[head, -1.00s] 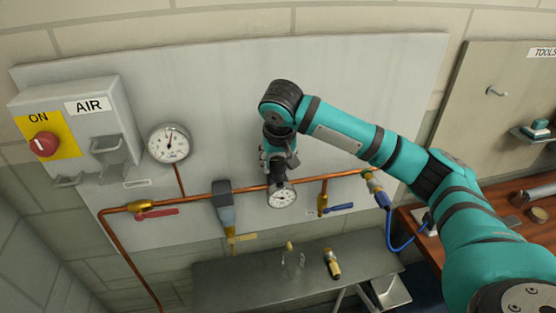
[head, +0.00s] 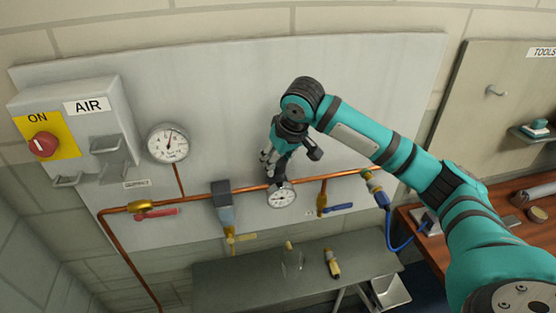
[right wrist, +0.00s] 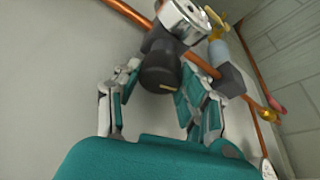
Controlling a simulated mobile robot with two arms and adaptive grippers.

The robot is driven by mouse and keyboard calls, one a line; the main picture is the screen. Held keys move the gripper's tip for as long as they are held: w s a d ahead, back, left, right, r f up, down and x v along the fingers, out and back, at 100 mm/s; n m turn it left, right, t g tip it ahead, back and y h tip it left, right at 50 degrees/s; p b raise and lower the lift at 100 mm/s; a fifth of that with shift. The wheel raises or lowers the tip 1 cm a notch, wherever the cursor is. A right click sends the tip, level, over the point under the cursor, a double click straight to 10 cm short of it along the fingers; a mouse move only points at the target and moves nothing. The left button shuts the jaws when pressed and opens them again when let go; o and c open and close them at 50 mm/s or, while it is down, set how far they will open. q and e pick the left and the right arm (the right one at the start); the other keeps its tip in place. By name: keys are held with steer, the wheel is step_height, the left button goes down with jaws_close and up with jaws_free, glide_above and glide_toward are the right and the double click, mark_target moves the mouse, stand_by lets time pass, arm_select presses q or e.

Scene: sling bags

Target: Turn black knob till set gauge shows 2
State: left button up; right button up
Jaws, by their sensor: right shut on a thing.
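The black knob (right wrist: 160,72) sits between the fingers of my right gripper (right wrist: 162,90) in the right wrist view, with a pale mark on its face. In the head view my right gripper (head: 271,162) reaches down to the knob just above the copper pipe and is shut on it. The set gauge (head: 281,196) is a small white dial just below the knob, its reading too small to tell. Its rim and part of its face show in the wrist view (right wrist: 183,18). My left gripper is out of view.
A larger gauge (head: 168,143) hangs at left beside the AIR box (head: 90,125) with a red switch. A red-handled valve (head: 150,209), a filter unit (head: 224,210) and a blue-handled valve (head: 332,208) line the pipe. A metal shelf (head: 225,279) lies below.

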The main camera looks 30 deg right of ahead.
steer(key=shift+n, duration=0.3)
steer(key=o, duration=1.2)
steer(key=shift+c, duration=0.2)
steer(key=shift+r, duration=0.1)
steer(key=v, duration=1.2)
steer(key=shift+w+d, duration=0.1)
steer(key=shift+d, duration=0.05)
